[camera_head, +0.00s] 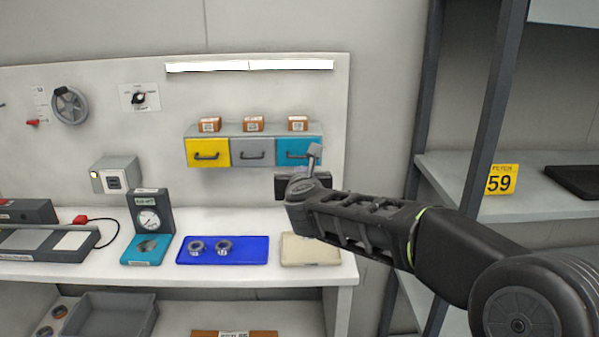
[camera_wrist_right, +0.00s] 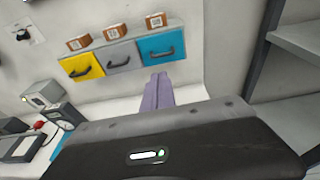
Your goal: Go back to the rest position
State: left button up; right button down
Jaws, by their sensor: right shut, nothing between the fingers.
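My right gripper (camera_head: 313,152) is raised in front of the workbench's back panel, just below and in front of the blue drawer (camera_head: 292,150). In the right wrist view its fingers (camera_wrist_right: 158,90) are together, with nothing between them. My right arm comes in from the right and crosses over the right end of the bench. My left gripper is not in the head view.
Yellow (camera_head: 208,153) and grey (camera_head: 252,152) drawers are beside the blue one, with small boxes on top. A blue mat (camera_head: 250,257) holds two metal rings. A dial gauge (camera_head: 149,222), beige pad (camera_head: 297,259) and shelf rack (camera_head: 470,207) are nearby.

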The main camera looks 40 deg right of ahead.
dwell(0.7)
jog(key=w+a+f+n+g+y, duration=0.1)
jog(key=a+f+n+y, duration=0.2)
jog(key=a+f+n, duration=0.5)
jog(key=a+f+n+y, duration=0.2)
jog(key=a+f+n, duration=0.3)
jog(key=f+n, duration=0.6)
jog(key=w+a+f+n+g+y, duration=0.1)
jog(key=a+f+n+y, duration=0.2)
jog(key=a+f+n, duration=0.5)
jog(key=s+a+f+n+g+y, duration=0.1)
jog(key=s+a+f+n+g, duration=0.1)
jog(key=s+a+f+n, duration=0.45)
jog(key=s+a+f+n+g+y, duration=0.2)
jog(key=s+f+n, duration=0.1)
jog(key=f, duration=0.7)
jog(key=s+a+f+n+g, duration=0.1)
jog(key=s+a+f+g, duration=0.1)
jog(key=s, duration=0.5)
jog(key=s+a+f+n+g+y, duration=0.1)
jog(key=s+a+f+n+g, duration=0.1)
jog(key=s+a+f, duration=0.3)
jog(key=s+a+f+n+g+y, duration=0.1)
jog(key=s+a+f, duration=0.3)
jog(key=s, duration=0.5)
jog(key=shift+f+n+g, duration=0.35)
jog(key=shift+f+g, duration=0.15)
jog(key=shift+f, duration=0.3)
jog(key=shift+s, duration=0.1)
